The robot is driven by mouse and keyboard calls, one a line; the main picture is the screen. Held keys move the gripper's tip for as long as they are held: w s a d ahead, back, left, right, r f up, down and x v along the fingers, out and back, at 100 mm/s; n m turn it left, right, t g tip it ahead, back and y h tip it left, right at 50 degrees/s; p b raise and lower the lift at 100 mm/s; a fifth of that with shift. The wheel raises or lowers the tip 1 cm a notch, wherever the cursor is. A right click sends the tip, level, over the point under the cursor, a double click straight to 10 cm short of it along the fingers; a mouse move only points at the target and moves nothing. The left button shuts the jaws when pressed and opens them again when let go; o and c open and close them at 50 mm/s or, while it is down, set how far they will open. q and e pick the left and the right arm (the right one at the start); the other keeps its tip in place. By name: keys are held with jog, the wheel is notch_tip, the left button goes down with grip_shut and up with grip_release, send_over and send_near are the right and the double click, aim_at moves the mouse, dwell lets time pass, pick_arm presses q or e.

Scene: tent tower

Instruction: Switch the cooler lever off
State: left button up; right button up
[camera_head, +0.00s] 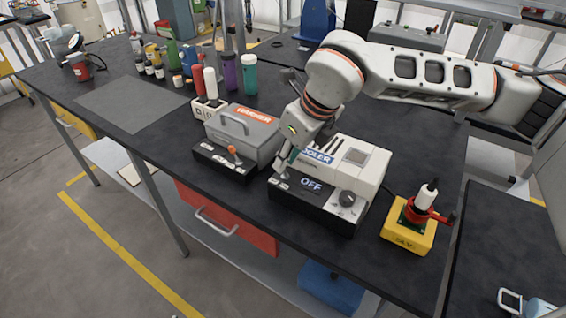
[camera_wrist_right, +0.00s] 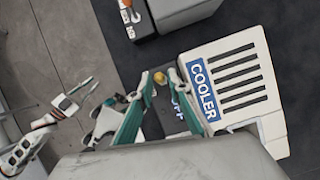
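The cooler (camera_head: 358,158) is a white box with vents, a blue COOLER label and a dark front panel. Its display (camera_head: 311,184) reads OFF, and a dark round knob (camera_head: 347,198) sits to the right. My right gripper (camera_head: 282,170) points down over the left end of the front panel and hides the lever there in the head view. In the right wrist view, a yellowish lever knob (camera_wrist_right: 160,78) shows between the teal fingertips, with a gap around it. The label (camera_wrist_right: 202,91) is beside the right finger. My left gripper is out of view.
A grey warmer (camera_head: 243,138) with an orange-tipped lever (camera_head: 232,150) stands just left of the cooler. A yellow box (camera_head: 408,232) with a red and white top stands to the right. Bottles line the back; a grey mat (camera_head: 130,105) lies clear at left.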

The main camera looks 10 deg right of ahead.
aim_at(278, 174)
jog(key=shift+x, duration=1.35)
grip_shut()
jog(key=shift+w+a+r+g+h+p, duration=0.2)
jog(key=shift+w+a+g+h+p, duration=0.1)
jog(key=shift+g+h+p, duration=0.4)
jog(key=shift+w+a+f+g+h+p, duration=0.15)
jog(key=shift+f+g+h+p, duration=0.15)
jog(key=shift+g+h+p, duration=0.45)
grip_release()
